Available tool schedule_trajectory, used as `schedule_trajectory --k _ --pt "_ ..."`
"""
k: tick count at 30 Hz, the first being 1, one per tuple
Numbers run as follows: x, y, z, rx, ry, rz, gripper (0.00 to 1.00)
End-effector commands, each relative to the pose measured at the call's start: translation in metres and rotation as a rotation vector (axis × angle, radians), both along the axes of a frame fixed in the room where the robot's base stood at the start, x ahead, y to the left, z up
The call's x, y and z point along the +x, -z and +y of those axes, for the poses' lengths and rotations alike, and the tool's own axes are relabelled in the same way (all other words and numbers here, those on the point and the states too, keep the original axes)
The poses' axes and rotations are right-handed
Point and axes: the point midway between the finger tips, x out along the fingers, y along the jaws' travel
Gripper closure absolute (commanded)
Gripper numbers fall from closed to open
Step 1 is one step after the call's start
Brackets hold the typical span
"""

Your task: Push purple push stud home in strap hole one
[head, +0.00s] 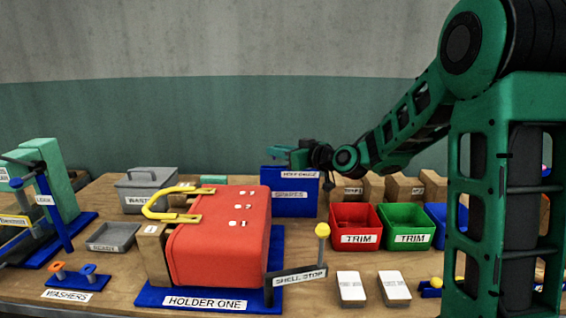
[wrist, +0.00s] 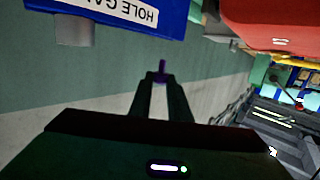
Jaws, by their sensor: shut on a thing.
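My gripper (head: 283,153) is over the back of the table, above the blue spares box and behind the red block. In the wrist view its fingers (wrist: 160,90) are shut on the purple push stud (wrist: 162,70), whose tip sticks out beyond them. The stud cannot be made out in the head view. The red block (head: 215,248) sits in the blue holder one (head: 150,296), with white numbered marks on its top. Part of it shows in the wrist view (wrist: 265,15), apart from the stud. A yellow looped piece (head: 160,204) lies at its left. I cannot make out hole one clearly.
The blue spares box (head: 285,207) stands behind the red block, with a hole gauge label at its top. A shell stop post (head: 323,250) with a yellow knob stands right of the block. Red (head: 350,218) and green (head: 402,220) trim bins stand further right.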

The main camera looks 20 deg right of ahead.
Motion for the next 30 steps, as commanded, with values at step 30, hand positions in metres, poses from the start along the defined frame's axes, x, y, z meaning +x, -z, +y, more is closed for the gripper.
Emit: schedule_trajectory --k 30 --pt "-0.047 -0.058 0.085 0.0 -0.001 -0.001 1.0"
